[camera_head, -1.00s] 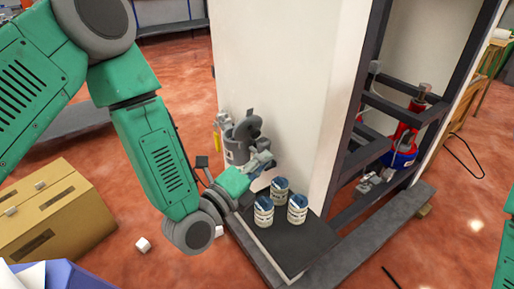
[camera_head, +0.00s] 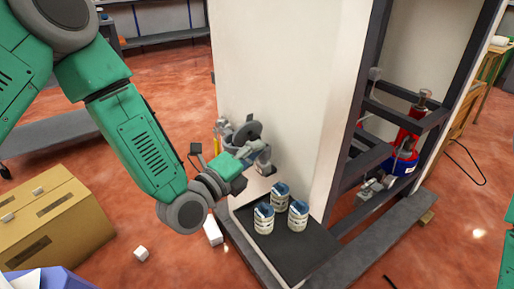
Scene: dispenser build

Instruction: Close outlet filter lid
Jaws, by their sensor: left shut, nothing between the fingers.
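The outlet filter is a grey housing (camera_head: 227,134) mounted low on the left face of the white cabinet. Its round dark grey lid (camera_head: 248,131) stands tilted up, with its disc face towards me. My left gripper (camera_head: 265,166) is shut and empty, just below and to the right of the lid. It covers much of the housing, so I cannot tell whether it touches the lid or the filter. My right gripper is not in view.
Three small cans with blue tops (camera_head: 281,196) stand on a dark tray (camera_head: 305,250) close below my left gripper. The white cabinet (camera_head: 285,80) rises behind it. A cardboard box (camera_head: 60,225) and small white blocks lie on the red floor at left.

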